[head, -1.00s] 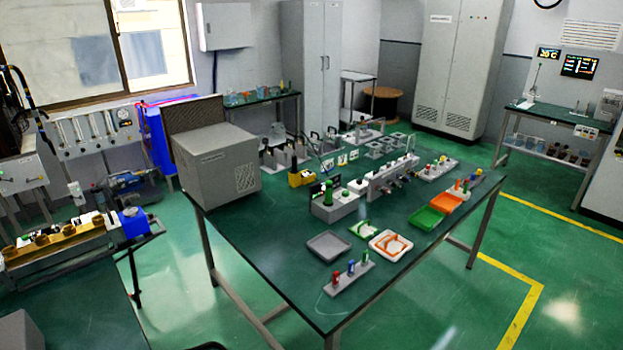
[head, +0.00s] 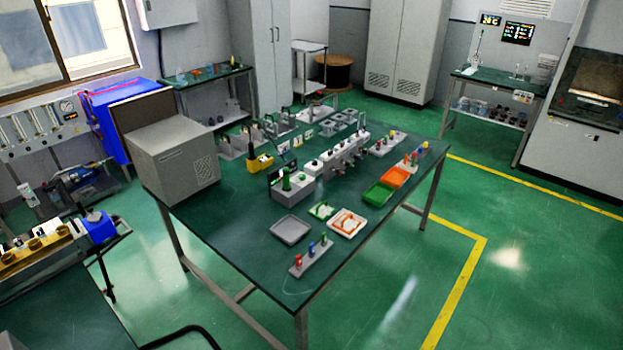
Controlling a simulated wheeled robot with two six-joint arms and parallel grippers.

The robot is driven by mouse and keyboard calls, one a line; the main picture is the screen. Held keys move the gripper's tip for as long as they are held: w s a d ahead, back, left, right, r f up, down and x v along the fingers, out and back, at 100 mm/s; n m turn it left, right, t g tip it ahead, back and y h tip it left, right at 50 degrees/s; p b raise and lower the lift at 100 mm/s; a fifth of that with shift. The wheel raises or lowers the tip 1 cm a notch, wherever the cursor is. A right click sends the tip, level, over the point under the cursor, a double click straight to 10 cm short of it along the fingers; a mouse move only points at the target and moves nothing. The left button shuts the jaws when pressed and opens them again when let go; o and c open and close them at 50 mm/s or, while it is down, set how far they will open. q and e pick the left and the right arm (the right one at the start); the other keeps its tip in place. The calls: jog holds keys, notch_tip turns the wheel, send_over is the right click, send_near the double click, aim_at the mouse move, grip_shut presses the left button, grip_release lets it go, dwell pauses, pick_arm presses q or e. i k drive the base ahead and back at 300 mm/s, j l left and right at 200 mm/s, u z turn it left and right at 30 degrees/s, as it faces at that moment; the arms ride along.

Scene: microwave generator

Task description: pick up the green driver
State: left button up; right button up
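A small grey rack (head: 313,262) stands at the near corner of the green-topped table (head: 262,268). It holds three upright handles in a row: a red one (head: 298,260), a blue one (head: 311,248) and a green one (head: 324,239). The green one, which looks like the green driver, is at the rack's far right end. It is small in the view, so its shape is hard to make out. Neither of my grippers shows in the head view.
Behind the rack lie a grey tray (head: 291,230), a small green-and-white piece (head: 321,210) and a white tray with orange (head: 346,222). Green (head: 378,194) and orange (head: 396,177) bins sit to the right. A grey box (head: 173,160) fills the left corner. Floor right of the table is clear.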

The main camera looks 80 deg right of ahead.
aim_at(286, 188)
jog(key=k+j+z, duration=0.1)
jog(key=z, duration=2.5)
